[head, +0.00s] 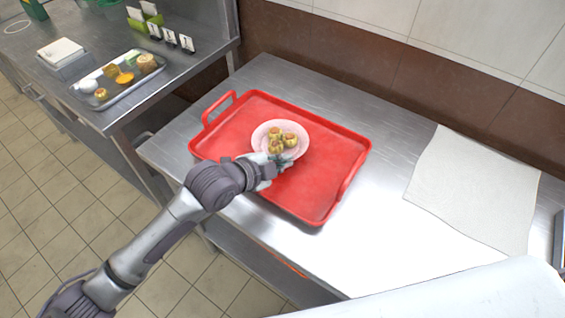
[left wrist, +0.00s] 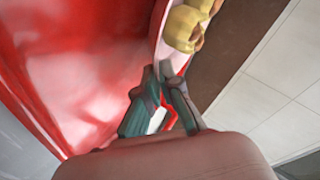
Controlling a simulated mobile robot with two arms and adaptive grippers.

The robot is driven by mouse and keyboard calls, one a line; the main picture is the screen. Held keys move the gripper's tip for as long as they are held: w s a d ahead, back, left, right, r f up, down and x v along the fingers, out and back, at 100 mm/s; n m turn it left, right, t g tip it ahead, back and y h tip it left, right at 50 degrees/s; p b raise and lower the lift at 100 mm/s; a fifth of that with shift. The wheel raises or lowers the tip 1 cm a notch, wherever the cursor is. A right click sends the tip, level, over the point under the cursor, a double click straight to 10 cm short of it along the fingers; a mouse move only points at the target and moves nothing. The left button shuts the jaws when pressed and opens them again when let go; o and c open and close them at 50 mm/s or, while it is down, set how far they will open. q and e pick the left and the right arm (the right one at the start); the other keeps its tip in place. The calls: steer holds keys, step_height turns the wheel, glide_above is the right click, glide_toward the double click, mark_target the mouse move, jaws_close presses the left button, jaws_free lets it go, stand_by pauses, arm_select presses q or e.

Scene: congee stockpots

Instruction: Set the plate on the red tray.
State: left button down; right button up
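A round pinkish-white plate (head: 261,134) with several small yellow-brown buns (head: 276,145) on it is over the middle of the red tray (head: 310,200) in the head view. My left gripper (head: 277,163) is at the plate's near edge. In the left wrist view, the two fingertips (left wrist: 166,75) are close together at the plate's rim (left wrist: 160,42) and look shut on it. I cannot tell whether the plate touches the tray floor. The tray lies on a steel table and has raised handles at its ends. My right gripper is not in view.
The steel table (head: 385,235) is bare right of the red tray, up to a white cloth (head: 475,190). A tiled wall (head: 400,75) runs behind. At left, another steel counter holds a metal tray of food (head: 112,97), a white stack (head: 61,51) and small black signs (head: 186,43).

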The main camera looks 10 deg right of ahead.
arm_select(q)
steer(key=shift+f, duration=0.5)
steer(key=shift+f, duration=0.15)
steer(key=c, duration=1.6)
jaws_free()
steer(key=v, duration=1.2)
